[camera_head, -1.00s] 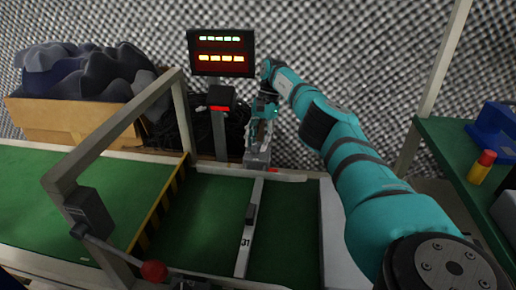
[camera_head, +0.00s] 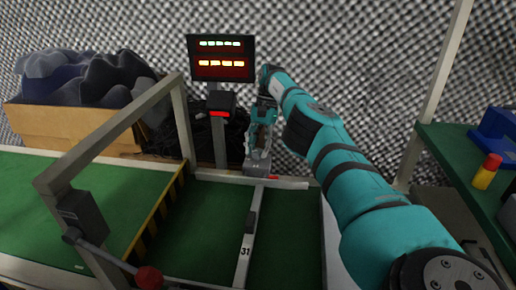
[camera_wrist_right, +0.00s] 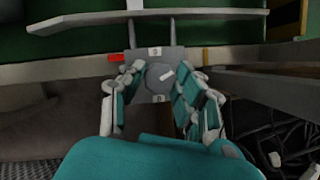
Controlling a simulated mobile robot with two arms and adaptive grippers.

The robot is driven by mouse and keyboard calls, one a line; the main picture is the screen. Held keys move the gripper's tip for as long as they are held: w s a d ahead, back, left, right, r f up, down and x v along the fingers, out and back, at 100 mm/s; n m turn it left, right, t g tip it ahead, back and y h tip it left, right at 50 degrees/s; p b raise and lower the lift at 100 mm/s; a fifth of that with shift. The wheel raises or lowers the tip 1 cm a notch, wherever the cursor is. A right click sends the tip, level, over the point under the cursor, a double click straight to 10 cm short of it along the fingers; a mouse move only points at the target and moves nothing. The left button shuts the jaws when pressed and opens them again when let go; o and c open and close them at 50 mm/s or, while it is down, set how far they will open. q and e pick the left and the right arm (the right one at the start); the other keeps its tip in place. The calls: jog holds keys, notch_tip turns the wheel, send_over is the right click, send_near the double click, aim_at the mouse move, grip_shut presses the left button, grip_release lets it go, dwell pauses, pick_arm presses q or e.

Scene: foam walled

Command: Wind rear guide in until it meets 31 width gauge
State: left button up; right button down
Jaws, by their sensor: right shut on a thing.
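The 31 width gauge (camera_head: 247,235) is a pale bar with a dark block, lying across the green belt. The rear guide (camera_head: 225,177) is a pale bar along the belt's far side; it also shows in the right wrist view (camera_wrist_right: 80,21), joined by two rods to a grey housing. The gauge's far end is at the guide's front side; I cannot tell whether they touch. My right gripper (camera_head: 259,153) is at the housing beyond the guide. In the right wrist view its fingers are shut around a round grey knob (camera_wrist_right: 160,76). My left gripper is not in view.
A dark display (camera_head: 221,58) with lit green and yellow bars stands behind the housing. A grey frame (camera_head: 110,130) spans the belt at left, with a red-knobbed crank (camera_head: 149,277). A box of dark foam (camera_head: 70,125) is behind. A green side table (camera_head: 450,160) is at right.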

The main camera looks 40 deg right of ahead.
jog(key=c, duration=1)
grip_release()
jog(key=shift+s, duration=0.1)
jog(key=shift+o, duration=0.2)
